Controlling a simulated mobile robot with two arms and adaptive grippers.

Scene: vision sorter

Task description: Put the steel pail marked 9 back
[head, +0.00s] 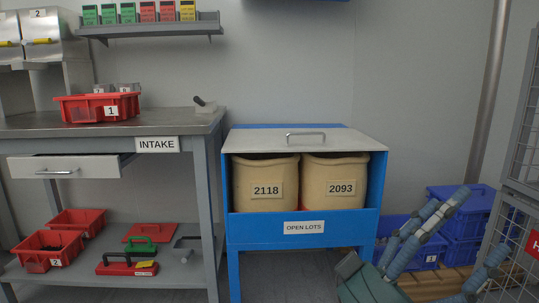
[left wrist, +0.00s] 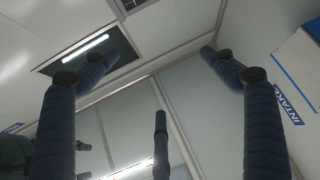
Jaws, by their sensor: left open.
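I see no steel pail marked 9 in either view. My left gripper (head: 474,224) is at the lower right of the head view, with its blue-grey fingers spread and nothing between them. In the left wrist view the open fingers (left wrist: 153,78) point toward the ceiling and are empty. The gripper appears in front of the blue crates, to the right of the blue OPEN LOTS stand (head: 260,228). My right gripper is not in view.
Two tan sacks marked 2118 (head: 265,205) and 2093 (head: 335,205) sit in the stand under a grey lid (head: 300,142). The INTAKE bench (head: 150,124) holds a red tray marked 1 (head: 85,108). Blue crates (head: 465,215) and a wire cage (head: 520,130) are at right.

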